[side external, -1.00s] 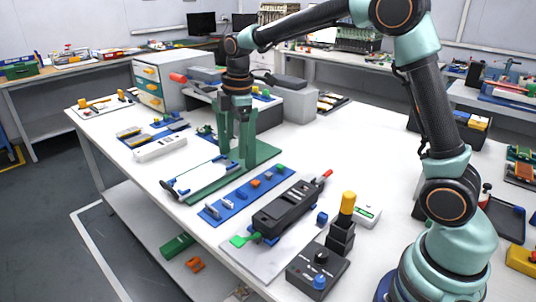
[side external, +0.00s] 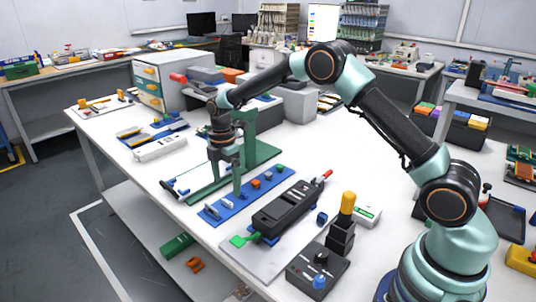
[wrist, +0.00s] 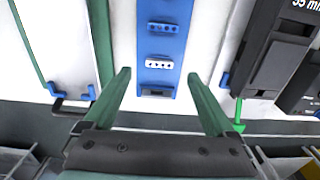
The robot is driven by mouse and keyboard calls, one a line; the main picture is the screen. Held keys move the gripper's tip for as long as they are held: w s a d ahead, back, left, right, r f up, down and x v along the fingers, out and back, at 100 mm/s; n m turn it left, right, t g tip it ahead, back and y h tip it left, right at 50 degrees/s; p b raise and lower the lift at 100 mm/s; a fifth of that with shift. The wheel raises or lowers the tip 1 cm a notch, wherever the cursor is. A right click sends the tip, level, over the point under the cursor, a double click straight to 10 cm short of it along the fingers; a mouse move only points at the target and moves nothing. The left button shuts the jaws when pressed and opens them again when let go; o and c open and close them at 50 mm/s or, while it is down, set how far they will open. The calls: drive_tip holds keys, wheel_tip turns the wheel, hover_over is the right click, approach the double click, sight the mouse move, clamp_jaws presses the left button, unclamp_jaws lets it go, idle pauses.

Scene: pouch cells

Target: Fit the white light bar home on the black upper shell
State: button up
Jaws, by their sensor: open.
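A small pale bar with a row of dark dots, which looks like the white light bar (wrist: 159,64), sits on a blue strip (wrist: 163,45) in the wrist view. My gripper (wrist: 159,74) is open, with one green finger on each side of the strip and nothing between them but the strip and its parts. In the side view my gripper (side external: 225,184) hangs over the near half of the blue strip (side external: 243,200). The long black shell (side external: 289,206) lies to the right on a pale plate, with a green tab at its near end. Its edge shows at the right of the wrist view (wrist: 285,60).
A green-based frame (side external: 260,157) stands behind and left of the strip. A black control box (side external: 318,270) with knobs and a black stand with a yellow top (side external: 348,203) are right of the shell.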

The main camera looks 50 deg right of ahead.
sight(228, 200)
drive_tip(key=shift+f, duration=2.6)
drive_tip(key=c, duration=1.4)
